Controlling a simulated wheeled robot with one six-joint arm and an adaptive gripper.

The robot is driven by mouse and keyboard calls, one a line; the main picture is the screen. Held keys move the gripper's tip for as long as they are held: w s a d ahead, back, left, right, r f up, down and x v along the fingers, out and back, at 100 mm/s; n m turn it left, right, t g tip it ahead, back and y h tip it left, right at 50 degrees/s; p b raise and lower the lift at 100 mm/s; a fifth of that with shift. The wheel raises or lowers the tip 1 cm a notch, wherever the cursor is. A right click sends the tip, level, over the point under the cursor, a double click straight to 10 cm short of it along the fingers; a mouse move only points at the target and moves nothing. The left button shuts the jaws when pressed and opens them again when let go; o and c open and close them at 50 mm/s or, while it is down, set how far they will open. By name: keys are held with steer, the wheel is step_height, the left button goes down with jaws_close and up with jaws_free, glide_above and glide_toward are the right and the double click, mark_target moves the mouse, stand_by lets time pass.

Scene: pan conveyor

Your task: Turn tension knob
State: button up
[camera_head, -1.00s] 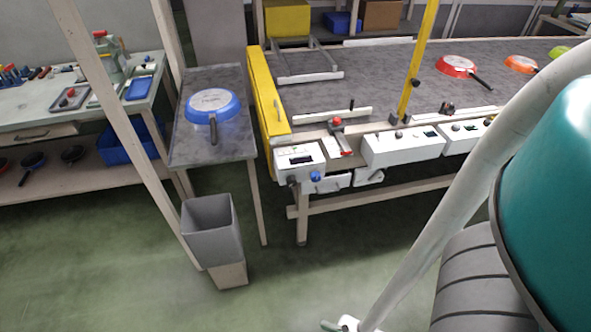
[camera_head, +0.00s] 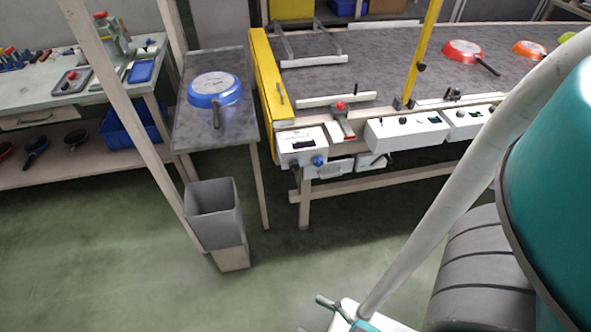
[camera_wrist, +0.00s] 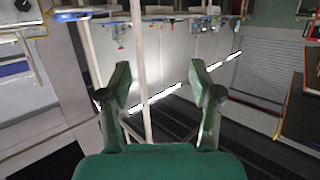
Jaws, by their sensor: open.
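A blue knob (camera_head: 318,161) sits low on the front of the conveyor's left end, beside a white control box (camera_head: 301,146). A dark knob (camera_head: 294,167) is just left of it. A red knob (camera_head: 340,106) tops a small fitting on the conveyor's near edge. No label is readable, so I cannot tell which is the tension knob. In the wrist view my gripper (camera_wrist: 160,82) is open, its two fingers wide apart with nothing between them. It is apart from all the knobs.
A grey bin (camera_head: 214,215) stands on the floor before a side table (camera_head: 192,140) with a blue pan (camera_head: 214,88). A red pan (camera_head: 462,50) lies on the conveyor belt (camera_head: 380,70). A slanting pale post (camera_head: 125,120) crosses the left. Green floor is clear in front.

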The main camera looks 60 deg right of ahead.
steer(key=w+d+f+m+h, duration=0.3)
steer(key=w+d+f+h, duration=0.1)
steer(key=w+d+f, duration=0.35)
steer(key=m+g+h, duration=0.3)
steer(key=m+h, duration=0.3)
steer(key=h, duration=0.2)
glide_toward(295, 168)
steer(key=x, duration=0.9)
steer(key=c, duration=1.1)
steer(key=shift+c, duration=0.2)
